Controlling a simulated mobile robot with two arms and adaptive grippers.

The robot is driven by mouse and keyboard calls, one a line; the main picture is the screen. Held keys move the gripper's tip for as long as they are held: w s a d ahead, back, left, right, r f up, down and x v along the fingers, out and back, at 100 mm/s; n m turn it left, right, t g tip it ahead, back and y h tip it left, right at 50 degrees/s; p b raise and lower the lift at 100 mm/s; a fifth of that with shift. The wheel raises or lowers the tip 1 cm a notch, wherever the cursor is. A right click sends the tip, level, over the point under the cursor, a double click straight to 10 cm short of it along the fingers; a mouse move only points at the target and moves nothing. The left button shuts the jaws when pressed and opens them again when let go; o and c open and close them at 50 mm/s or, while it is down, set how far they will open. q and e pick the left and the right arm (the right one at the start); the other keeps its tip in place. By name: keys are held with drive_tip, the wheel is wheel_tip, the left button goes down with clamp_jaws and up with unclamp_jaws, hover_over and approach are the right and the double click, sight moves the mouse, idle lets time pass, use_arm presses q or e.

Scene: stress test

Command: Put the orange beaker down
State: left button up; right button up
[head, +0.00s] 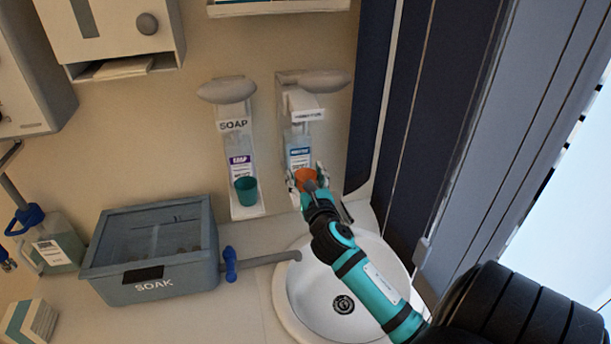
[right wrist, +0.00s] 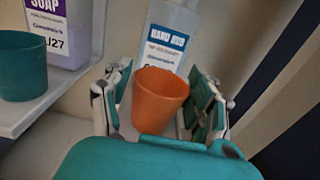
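The orange beaker (head: 306,177) is at the foot of the right dispenser, in front of its blue-labelled bottle (head: 299,150). In the right wrist view the orange beaker (right wrist: 158,101) sits between the fingers of my right gripper (right wrist: 160,108), with a visible gap beside it, so the fingers look open around it. My right gripper (head: 307,182) reaches in over the sink in the head view. The beaker's underside and what bears it are hidden by the gripper. My left gripper is not in view.
A teal beaker (head: 246,191) stands on the soap dispenser's ledge (head: 248,212) to the left. A white sink (head: 372,296) lies below my right arm. A grey SOAK tub (head: 152,287) and a jug (head: 58,246) stand on the left counter. A dark panel (head: 405,130) rises at right.

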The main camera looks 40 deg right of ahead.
drive_tip(key=shift+o, duration=0.9)
drive_tip(key=shift+r, duration=0.2)
drive_tip(key=b+v, duration=0.2)
drive_tip(key=v, duration=1)
drive_tip(key=shift+b, duration=0.4)
